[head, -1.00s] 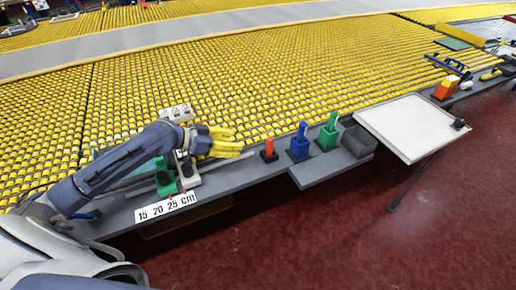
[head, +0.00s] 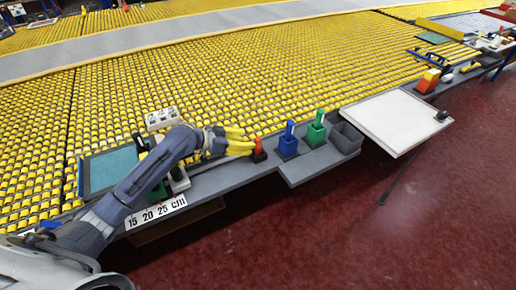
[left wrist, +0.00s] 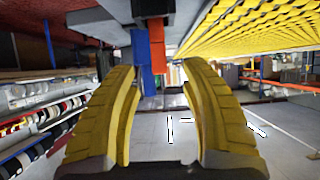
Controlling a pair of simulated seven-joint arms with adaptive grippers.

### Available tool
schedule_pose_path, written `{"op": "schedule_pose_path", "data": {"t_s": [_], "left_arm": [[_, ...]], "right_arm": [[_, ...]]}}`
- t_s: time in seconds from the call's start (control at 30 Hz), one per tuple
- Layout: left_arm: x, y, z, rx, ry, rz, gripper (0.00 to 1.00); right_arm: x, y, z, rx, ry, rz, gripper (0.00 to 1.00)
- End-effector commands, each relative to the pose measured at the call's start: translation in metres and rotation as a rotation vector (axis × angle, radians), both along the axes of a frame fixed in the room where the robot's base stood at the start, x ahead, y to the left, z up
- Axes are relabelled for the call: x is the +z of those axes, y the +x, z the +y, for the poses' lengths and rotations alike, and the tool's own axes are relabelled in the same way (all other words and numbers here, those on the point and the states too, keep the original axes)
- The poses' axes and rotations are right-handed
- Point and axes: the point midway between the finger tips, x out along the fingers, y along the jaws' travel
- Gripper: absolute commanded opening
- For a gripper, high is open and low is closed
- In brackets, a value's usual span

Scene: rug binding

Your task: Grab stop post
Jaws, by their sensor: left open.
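The stop post, red with a dark base, stands on the grey ledge (head: 220,180). In the head view the post (head: 259,146) shows just right of my left fingertips. My left gripper (head: 246,142) reaches along the ledge with yellow fingers open. In the left wrist view the post (left wrist: 157,48) appears upside down between the two spread fingers (left wrist: 160,78), ahead of them, with its dark base (left wrist: 153,8) at the top. The fingers look clear of it; contact is hard to judge. My right gripper is not in view.
A blue holder (head: 288,145) stands right of the post, then a green holder (head: 316,132) and a grey bin (head: 346,138). A white board (head: 400,120) lies farther right. A scale strip (head: 155,213) is below my arm. Yellow rollers (head: 190,80) fill the back.

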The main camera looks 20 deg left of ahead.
Motion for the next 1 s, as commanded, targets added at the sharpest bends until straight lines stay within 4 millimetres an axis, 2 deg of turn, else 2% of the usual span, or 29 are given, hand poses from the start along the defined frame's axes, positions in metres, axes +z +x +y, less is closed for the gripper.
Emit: {"op": "schedule_pose_path", "data": {"t_s": [0.37, 0.73, 1.0], "left_arm": [[-0.008, 0.010, -0.011, 0.000, -0.001, 0.001, 0.45], [-0.027, 0.032, -0.033, 0.001, -0.004, 0.001, 0.45], [-0.033, 0.039, -0.040, -0.001, 0.000, 0.000, 0.45]], "right_arm": [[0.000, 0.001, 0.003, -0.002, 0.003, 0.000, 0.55], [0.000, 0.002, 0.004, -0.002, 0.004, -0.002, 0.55], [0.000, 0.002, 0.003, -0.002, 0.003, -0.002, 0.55]]}}
